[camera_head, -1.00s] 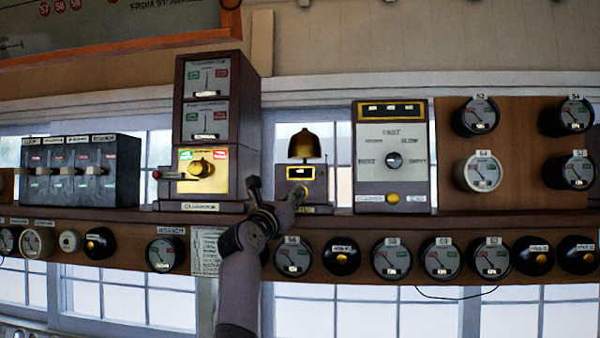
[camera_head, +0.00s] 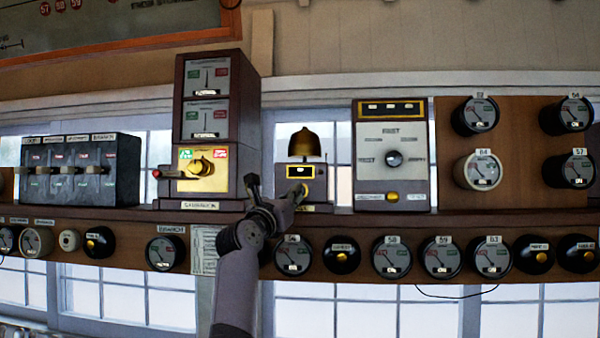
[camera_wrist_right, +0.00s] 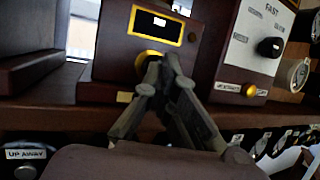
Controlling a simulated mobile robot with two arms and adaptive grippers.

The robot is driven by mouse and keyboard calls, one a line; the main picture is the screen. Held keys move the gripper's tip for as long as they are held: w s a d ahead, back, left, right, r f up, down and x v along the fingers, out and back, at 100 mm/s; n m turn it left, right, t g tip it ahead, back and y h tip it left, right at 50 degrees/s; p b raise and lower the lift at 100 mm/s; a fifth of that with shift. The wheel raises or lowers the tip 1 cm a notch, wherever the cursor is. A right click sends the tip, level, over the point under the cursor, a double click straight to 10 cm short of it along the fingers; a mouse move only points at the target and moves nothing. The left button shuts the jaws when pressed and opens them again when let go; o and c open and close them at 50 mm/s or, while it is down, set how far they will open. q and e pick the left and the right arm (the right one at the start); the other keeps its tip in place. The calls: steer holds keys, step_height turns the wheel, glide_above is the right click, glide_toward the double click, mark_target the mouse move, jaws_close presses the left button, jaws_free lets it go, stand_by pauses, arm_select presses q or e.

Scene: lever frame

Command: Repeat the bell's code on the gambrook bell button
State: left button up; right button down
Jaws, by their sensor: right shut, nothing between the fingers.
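The label below the box is not readable. My left gripper is not in view.
Left of the bell box stands a tall instrument case (camera_head: 207,125) with a red-tipped handle. Round gauges and black knobs line the panel (camera_head: 460,275) below the shelf. A black switch box (camera_head: 80,168) is at far left.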

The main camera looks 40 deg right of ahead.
steer(key=shift+s+a+b, duration=0.2)
steer(key=shift+a+b, duration=0.05)
steer(key=shift+b, duration=0.05)
stand_by(0.5)
steer(key=shift+w+d, duration=0.1)
steer(key=shift+d, duration=0.1)
steer(key=shift+a, duration=0.2)
stand_by(0.9)
